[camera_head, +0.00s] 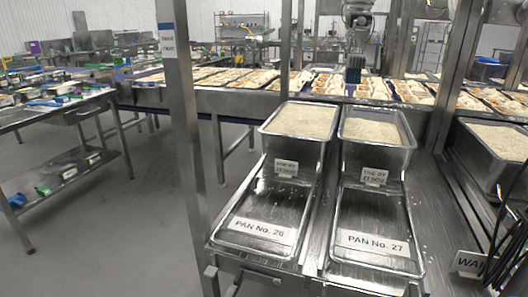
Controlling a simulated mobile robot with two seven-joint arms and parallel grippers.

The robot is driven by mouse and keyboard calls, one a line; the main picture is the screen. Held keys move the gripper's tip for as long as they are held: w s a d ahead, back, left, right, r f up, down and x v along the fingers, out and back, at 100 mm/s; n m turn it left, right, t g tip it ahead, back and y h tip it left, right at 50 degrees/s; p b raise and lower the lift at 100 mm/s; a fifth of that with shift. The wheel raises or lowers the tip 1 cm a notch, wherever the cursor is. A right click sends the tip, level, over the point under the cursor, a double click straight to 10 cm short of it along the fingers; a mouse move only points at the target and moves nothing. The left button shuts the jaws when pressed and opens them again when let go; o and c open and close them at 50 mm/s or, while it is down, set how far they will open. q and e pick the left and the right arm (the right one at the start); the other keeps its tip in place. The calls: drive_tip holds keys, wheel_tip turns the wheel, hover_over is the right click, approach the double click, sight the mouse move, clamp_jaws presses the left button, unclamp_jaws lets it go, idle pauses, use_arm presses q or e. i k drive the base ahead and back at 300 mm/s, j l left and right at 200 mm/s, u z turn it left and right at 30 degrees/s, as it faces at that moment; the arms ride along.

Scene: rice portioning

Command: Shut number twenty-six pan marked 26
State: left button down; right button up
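The pan marked 26 (296,148) is a steel pan at the middle of the view, heaped with pale rice (302,120) that lies uncovered. A small printed tag (286,168) is on its front. In front of it, lower down, lies a flat steel rectangular panel with a raised rim (293,207), bearing the label "PAN No. 26" (263,229). I cannot tell whether the panel is joined to the pan. Neither of my grippers can be made out in this view.
Pan 27 (378,155), also open with rice, stands close at the right, with its own labelled panel (376,217) in front. Another rice pan (498,150) and dark cables (512,225) are farther right. A steel post (181,130) stands left. A robot arm (356,28) hangs behind.

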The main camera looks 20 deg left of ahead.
sight(302, 133)
drive_tip(key=i+j+u, duration=0.1)
drive_tip(key=j+u, duration=0.15)
drive_tip(key=j, duration=0.15)
drive_tip(key=i+j+u, duration=0.1)
drive_tip(key=j+u, duration=0.2)
drive_tip(key=i+j+u, duration=0.15)
drive_tip(key=j+u, duration=0.3)
drive_tip(key=i+j+u, duration=0.25)
drive_tip(key=u, duration=0.2)
drive_tip(key=i+j+u, duration=0.7)
drive_tip(key=i, duration=0.2)
drive_tip(key=i+z, duration=0.5)
drive_tip(key=i+j+z, duration=0.15)
drive_tip(key=i+z, duration=0.9)
drive_tip(key=z, duration=0.25)
drive_tip(key=i+j+z, duration=0.1)
drive_tip(key=i+z, duration=0.45)
drive_tip(key=z, duration=0.3)
drive_tip(key=i+z, duration=0.15)
drive_tip(key=z, duration=0.3)
drive_tip(key=i+j+z, duration=0.15)
drive_tip(key=z, duration=0.25)
drive_tip(key=i+j+z, duration=0.1)
drive_tip(key=z, duration=0.3)
drive_tip(key=i+j+z, duration=0.2)
drive_tip(key=z, duration=0.15)
drive_tip(key=i+j+z, duration=0.2)
drive_tip(key=z, duration=0.2)
